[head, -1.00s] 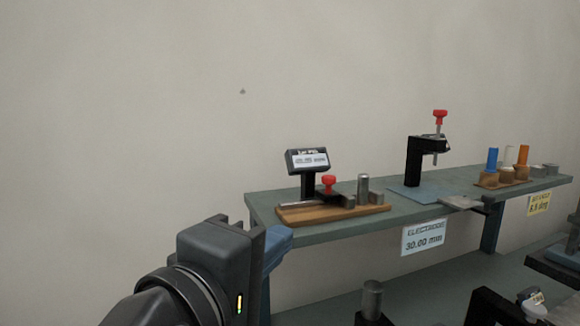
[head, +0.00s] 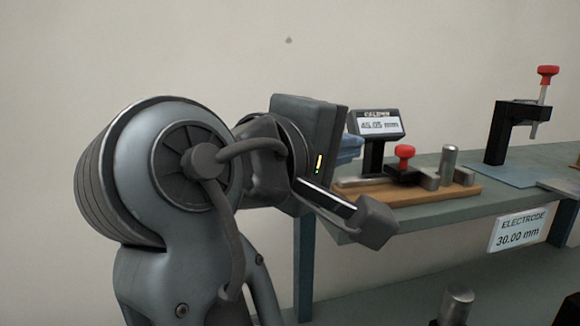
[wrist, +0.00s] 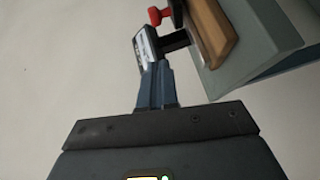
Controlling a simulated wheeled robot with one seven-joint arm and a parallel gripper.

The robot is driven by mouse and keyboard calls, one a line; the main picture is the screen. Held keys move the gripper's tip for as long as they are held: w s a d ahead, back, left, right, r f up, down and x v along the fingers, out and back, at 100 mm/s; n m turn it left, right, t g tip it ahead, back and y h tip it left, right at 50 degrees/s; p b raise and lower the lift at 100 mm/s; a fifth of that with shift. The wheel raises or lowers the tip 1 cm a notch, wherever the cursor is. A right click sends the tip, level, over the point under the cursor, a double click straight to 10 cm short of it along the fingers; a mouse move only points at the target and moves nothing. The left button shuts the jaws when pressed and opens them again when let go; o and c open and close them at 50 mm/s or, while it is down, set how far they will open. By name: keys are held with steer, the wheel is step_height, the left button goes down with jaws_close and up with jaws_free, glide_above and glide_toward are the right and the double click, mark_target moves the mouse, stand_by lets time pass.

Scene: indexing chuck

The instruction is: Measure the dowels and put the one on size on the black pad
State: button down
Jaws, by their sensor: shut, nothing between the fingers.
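My gripper shows its blue fingers (head: 351,148) behind its dark body in the head view. In the wrist view the fingers (wrist: 157,85) are together and empty, close to the caliper display in that picture. The caliper display (head: 376,122) seems to read 45.05 mm; it also shows edge-on in the wrist view (wrist: 146,48). An upright metal cylinder (head: 449,163) stands at the right end of the caliper's wooden base (head: 466,190). Another metal cylinder (head: 458,302) shows at the bottom edge. I cannot tell whether these are dowels. No black pad can be made out.
The caliper has a red knob (head: 404,151). A black clamp stand (head: 499,135) with a red-topped screw (head: 545,75) stands further right on the grey-green shelf (head: 400,221). A label (head: 518,230) reading "ELECTRODE 30.00 mm" hangs on the shelf's front. My arm covers the left.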

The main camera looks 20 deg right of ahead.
mark_target(404, 148)
steer(key=d, duration=0.1)
steer(key=d+b, duration=0.1)
steer(key=d, duration=0.1)
steer(key=d+f+b, duration=0.1)
steer(key=d, duration=0.1)
steer(key=shift+w+d, duration=0.15)
steer(key=shift+w, duration=0.15)
steer(key=shift+d, duration=0.15)
steer(key=shift+d+r+p, duration=0.25)
steer(key=shift+d+p, duration=0.6)
steer(key=shift+d, duration=0.35)
steer(key=shift+d+f, duration=0.1)
steer(key=shift+d, duration=0.1)
steer(key=shift+f, duration=0.1)
steer(key=shift+s+a, duration=0.1)
steer(key=shift+s+a, duration=0.15)
steer(key=shift+a, duration=0.1)
steer(key=shift+b+v, duration=0.55)
steer(key=shift+v, duration=3)
